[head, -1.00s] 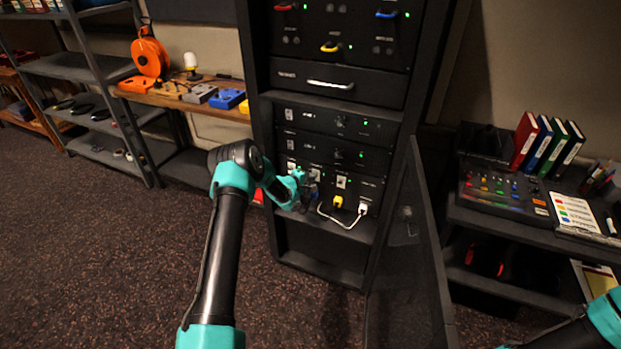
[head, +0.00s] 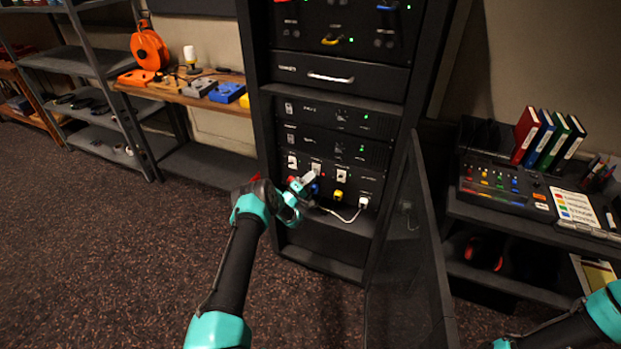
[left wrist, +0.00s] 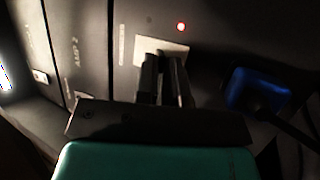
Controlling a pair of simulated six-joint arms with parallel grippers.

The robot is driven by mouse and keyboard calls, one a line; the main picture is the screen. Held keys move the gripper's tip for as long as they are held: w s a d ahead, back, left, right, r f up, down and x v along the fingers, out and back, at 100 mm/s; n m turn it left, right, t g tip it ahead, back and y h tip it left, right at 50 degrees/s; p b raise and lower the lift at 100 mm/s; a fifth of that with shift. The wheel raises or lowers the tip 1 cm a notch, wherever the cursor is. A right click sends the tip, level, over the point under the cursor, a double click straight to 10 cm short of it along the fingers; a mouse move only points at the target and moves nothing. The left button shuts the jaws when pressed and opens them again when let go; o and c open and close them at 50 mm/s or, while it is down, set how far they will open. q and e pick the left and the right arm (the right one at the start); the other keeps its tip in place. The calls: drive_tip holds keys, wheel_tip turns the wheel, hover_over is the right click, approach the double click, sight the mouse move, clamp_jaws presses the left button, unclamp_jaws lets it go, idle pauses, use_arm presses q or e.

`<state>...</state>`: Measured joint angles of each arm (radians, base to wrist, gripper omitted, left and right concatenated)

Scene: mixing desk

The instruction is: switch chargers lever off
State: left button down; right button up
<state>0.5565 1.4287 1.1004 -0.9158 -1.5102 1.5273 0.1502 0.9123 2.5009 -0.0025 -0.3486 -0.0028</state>
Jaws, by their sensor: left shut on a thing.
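The bottom panel of the rack (head: 365,184) carries a row of white switch plates in the head view, including a middle one (head: 316,166). My left gripper (head: 307,177) is at this row, just above a blue plug (head: 314,189). In the left wrist view its fingers (left wrist: 162,72) are shut together in front of a white switch plate (left wrist: 160,47), holding a lever that they hide. A red light (left wrist: 181,27) glows beside that plate, and the blue plug (left wrist: 255,90) sits to the right. The lettering by the plate is too dim to read. My right gripper is not in view.
A yellow plug (head: 339,196) and a white plug (head: 363,202) with a white cable (head: 340,216) are right of my gripper. The open rack door (head: 412,260) stands further right. A shelf with a console (head: 505,190) is beyond it. Floor on the left is clear.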

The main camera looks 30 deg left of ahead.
use_arm(q)
drive_tip(key=shift+w, duration=0.1)
idle(0.4)
drive_tip(key=c, duration=1.2)
unclamp_jaws()
drive_tip(key=shift+f, duration=0.15)
drive_tip(key=v, duration=1.7)
drive_tip(key=shift+f, duration=0.2)
